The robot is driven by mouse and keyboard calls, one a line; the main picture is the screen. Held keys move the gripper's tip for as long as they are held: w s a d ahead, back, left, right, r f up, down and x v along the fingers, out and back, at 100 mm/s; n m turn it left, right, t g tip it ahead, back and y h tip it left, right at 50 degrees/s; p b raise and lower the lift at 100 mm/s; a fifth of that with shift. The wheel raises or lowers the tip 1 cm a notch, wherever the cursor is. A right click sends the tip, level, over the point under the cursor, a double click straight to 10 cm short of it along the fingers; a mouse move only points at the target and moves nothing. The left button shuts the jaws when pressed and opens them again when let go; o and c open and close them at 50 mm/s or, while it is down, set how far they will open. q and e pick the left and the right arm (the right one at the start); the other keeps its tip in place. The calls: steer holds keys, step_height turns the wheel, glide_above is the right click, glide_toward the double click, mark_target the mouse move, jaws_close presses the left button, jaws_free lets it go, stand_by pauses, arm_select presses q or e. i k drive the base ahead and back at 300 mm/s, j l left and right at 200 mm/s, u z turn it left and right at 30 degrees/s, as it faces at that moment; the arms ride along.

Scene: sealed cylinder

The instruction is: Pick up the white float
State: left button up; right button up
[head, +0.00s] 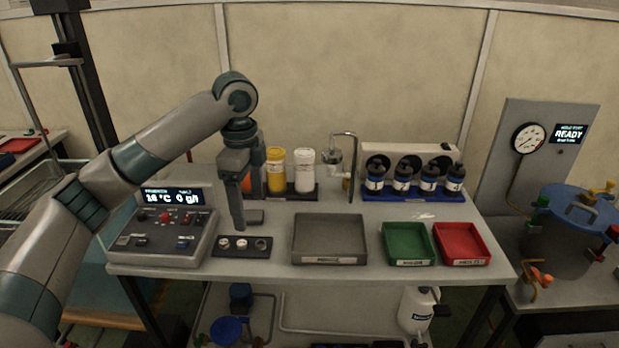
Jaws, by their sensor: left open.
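A small dark holder (218,254) near the front of the bench carries small round pieces in a row. A whitish one (241,244) sits in the middle and looks most like the white float, but it is too small to be sure. Another pale piece (224,243) is to its left, and a darker one (261,244) is to its right. My left gripper (248,208) points down with its fingers apart and nothing visible between them. It is just behind and above the holder; its exact height is unclear. My right gripper is not in view.
A control box (165,241) stands left of the holder. A grey tray (330,261), a green tray (408,262) and a red tray (482,261) line the front to the right. Yellow (276,172) and white (304,174) jars and a blue bottle rack (411,196) stand behind.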

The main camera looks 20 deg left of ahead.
mark_target(304, 157)
steer(key=i, duration=1.3)
